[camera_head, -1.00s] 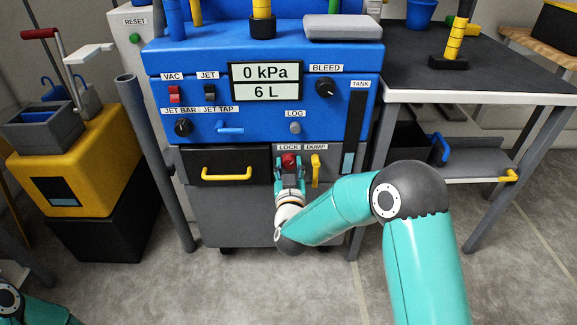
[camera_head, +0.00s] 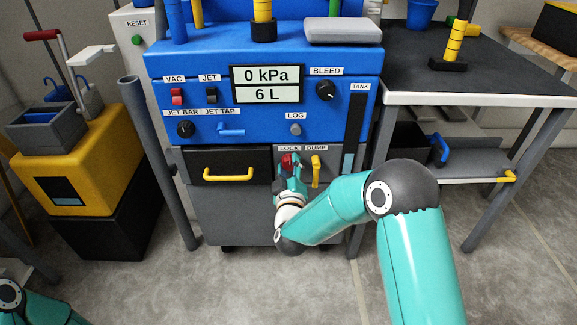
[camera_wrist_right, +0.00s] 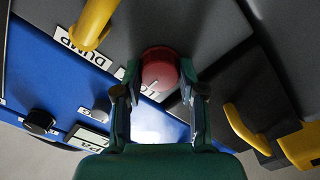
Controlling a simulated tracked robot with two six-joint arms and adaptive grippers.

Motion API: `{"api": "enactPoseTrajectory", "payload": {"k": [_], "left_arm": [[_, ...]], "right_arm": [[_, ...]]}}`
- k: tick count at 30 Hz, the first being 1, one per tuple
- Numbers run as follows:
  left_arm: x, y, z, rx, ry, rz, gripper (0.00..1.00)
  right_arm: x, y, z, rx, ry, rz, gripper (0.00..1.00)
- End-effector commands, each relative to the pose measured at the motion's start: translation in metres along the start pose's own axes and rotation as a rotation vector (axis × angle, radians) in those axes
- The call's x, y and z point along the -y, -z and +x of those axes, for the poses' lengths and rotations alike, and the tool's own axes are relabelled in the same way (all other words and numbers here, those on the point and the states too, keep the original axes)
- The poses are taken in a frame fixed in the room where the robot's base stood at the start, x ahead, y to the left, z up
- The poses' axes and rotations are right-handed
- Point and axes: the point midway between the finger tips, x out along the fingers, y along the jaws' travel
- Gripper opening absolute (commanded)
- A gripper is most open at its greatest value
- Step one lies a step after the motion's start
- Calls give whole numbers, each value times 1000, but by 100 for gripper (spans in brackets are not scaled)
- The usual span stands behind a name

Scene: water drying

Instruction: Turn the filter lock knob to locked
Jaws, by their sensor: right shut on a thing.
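The red filter lock knob (camera_head: 287,160) sits under the LOCK label on the grey lower panel of the blue machine. My right gripper (camera_head: 290,167) is at the knob, and its fingers hide part of it. In the right wrist view the round red knob (camera_wrist_right: 159,69) lies between the tips of the two fingers of my right gripper (camera_wrist_right: 158,85), which are shut on it. The gripper looks rolled, with the panel labels tilted in that view. The knob's pointer cannot be made out. Of my left arm only a link shows at the lower left; its gripper is out of view.
The yellow DUMP handle (camera_head: 316,171) stands close to the right of the knob. A black drawer with a yellow handle (camera_head: 228,174) is to the left. The display (camera_head: 266,84) reads 0 kPa and 6 L. A dark-topped table (camera_head: 480,80) stands at the right.

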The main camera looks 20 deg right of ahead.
Motion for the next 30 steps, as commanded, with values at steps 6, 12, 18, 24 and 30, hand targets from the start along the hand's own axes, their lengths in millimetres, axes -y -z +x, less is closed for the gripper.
{"api": "enactPoseTrajectory", "payload": {"k": [6, 12, 18, 24, 30], "left_arm": [[0, 0, 0, 0, 0, 0, 40], [0, 0, 0, 0, 0, 0, 40], [0, 0, 0, 0, 0, 0, 40], [0, 0, 0, 0, 0, 0, 40], [0, 0, -1, 0, 0, 0, 40]], "right_arm": [[3, 0, -1, -1, 8, -25, 5], [4, 0, -1, -2, 9, -25, 5], [3, 0, -1, -3, 9, -24, 57], [2, 0, 0, -2, 5, -23, 65], [1, 0, -2, -1, 3, -22, 65]]}}
